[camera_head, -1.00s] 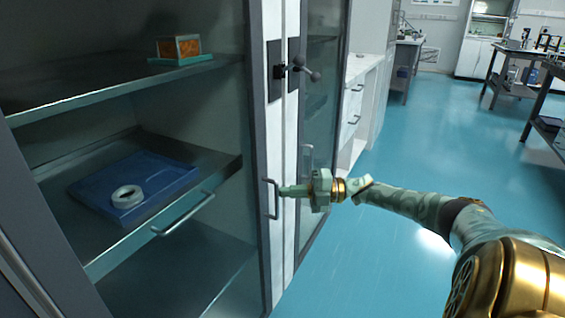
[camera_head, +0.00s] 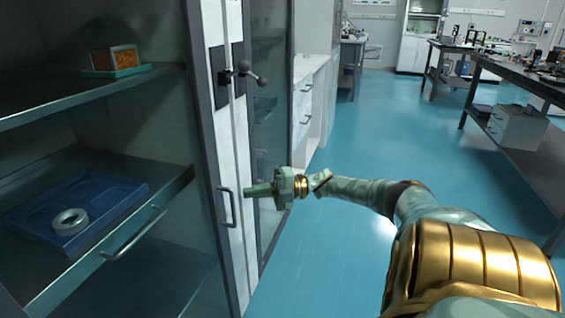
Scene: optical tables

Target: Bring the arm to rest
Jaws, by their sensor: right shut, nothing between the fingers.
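My right arm comes in from the lower right, and its gripper (camera_head: 249,190) points left towards the cabinet. The gripper is shut and empty. Its fingertips are just right of the vertical door handle (camera_head: 227,207), with a small gap showing in the picture. My left gripper is out of view.
A glass-fronted cabinet (camera_head: 200,150) with a dark latch knob (camera_head: 243,71) fills the left. Inside are an orange box (camera_head: 113,60) and a blue tray (camera_head: 110,200) with a white ring (camera_head: 70,221). Blue floor (camera_head: 340,260) is open. Dark tables (camera_head: 505,75) stand at the right.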

